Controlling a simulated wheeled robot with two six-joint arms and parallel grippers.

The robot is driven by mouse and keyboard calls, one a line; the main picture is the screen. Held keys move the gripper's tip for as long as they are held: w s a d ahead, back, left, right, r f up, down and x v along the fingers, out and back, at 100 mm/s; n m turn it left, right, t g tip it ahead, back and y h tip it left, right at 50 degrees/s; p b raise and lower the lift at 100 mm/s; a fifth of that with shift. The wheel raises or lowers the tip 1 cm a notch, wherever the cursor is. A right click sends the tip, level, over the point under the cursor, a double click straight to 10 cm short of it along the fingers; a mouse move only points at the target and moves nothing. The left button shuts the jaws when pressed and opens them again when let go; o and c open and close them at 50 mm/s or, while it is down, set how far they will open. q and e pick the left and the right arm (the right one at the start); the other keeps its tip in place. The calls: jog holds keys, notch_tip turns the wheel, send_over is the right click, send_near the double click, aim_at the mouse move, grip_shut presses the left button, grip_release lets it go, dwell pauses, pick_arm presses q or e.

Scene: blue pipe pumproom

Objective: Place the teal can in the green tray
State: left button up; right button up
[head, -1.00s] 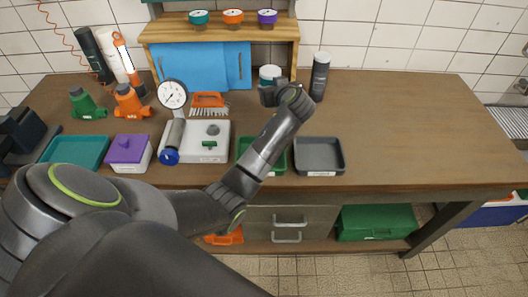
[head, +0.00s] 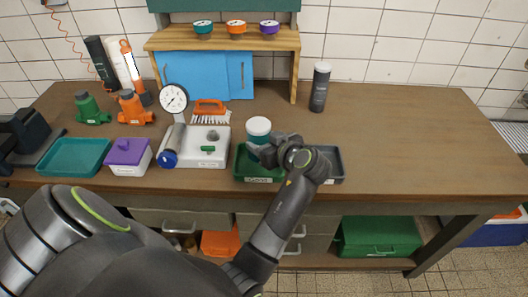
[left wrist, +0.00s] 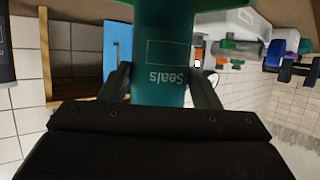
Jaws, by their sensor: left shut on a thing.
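The teal can (head: 258,138) has a white lid and stands roughly upright in my left gripper (head: 264,150). In the left wrist view the can (left wrist: 163,50), marked "Seals", sits between the two fingers (left wrist: 162,85), which are shut on it. In the head view the can appears over the back part of the green tray (head: 241,168). Whether its base touches the tray is hidden by the gripper. My gripper and forearm cover the tray's right side. My right gripper is not in view.
A grey tray (head: 335,166) lies to the right, partly behind my arm. A white case (head: 213,158) with a gauge (head: 173,98) beside it is to the left. A dark bottle (head: 319,90) stands behind. The worktop's right side is clear.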

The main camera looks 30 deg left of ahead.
pick_arm(q)
notch_tip(320, 180, down, 3)
jog(key=shift+f+p, duration=0.15)
jog(key=shift+p, duration=0.15)
jog(key=shift+f, duration=0.25)
jog(key=shift+f, duration=0.2)
jog(key=o, duration=1.2)
jog(key=shift+c, duration=0.2)
jog(key=shift+r, duration=0.15)
